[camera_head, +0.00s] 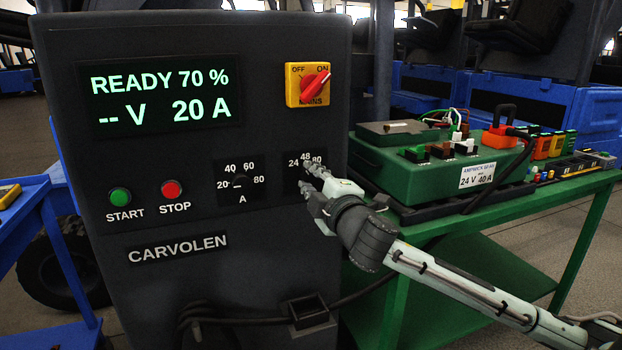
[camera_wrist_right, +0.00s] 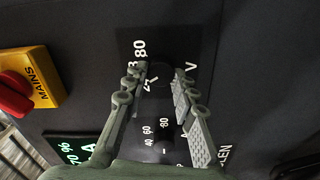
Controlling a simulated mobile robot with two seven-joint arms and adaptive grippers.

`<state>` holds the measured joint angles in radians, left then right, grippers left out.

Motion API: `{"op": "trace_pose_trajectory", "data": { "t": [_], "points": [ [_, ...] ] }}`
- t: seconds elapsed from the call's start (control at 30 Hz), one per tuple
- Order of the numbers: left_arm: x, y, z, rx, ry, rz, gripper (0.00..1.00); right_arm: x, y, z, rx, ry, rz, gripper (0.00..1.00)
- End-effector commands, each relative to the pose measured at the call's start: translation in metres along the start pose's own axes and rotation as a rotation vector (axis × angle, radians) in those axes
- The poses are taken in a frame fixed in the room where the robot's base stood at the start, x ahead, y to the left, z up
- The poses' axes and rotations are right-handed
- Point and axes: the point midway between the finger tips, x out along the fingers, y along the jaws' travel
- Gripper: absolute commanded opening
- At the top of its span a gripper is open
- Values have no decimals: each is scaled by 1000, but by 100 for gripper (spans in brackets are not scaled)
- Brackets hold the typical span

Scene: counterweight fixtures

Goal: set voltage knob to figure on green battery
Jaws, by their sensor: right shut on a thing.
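The dark charger cabinet's voltage dial shows at the right of its panel, with 24, 48 and 80 marks (camera_head: 305,159). My right gripper (camera_head: 313,182) is at this dial and covers most of it. In the right wrist view, its fingers (camera_wrist_right: 160,80) stand on both sides of the dark voltage knob (camera_wrist_right: 162,74), shut on it. I cannot tell where the knob points. The green battery (camera_head: 420,175) sits on a green table to the right; its label (camera_head: 482,175) reads 24 V 40 A. The display (camera_head: 160,97) reads READY 70 %, -- V, 20 A. My left gripper is not in view.
Left of the voltage dial is the amp knob (camera_head: 240,183). Above is the red mains switch (camera_head: 314,84) on its yellow plate. The green START button (camera_head: 120,196) and red STOP button (camera_head: 171,189) are at left. A black cable (camera_head: 372,289) hangs below my right arm.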

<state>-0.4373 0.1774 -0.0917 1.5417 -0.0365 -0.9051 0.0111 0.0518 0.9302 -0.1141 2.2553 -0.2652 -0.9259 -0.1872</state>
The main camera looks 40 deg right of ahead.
Motion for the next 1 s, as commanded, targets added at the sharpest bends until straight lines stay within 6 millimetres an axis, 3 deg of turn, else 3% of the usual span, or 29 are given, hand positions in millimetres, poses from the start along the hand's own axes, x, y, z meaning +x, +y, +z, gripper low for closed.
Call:
{"op": "trace_pose_trajectory", "data": {
  "t": [0.4, 1.0],
  "points": [
    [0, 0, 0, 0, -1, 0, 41, 0, -1, 0, -232, -1, -1, 0],
    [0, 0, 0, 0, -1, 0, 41, 0, -2, 0, -279, -1, -1, 0]
  ]
}}
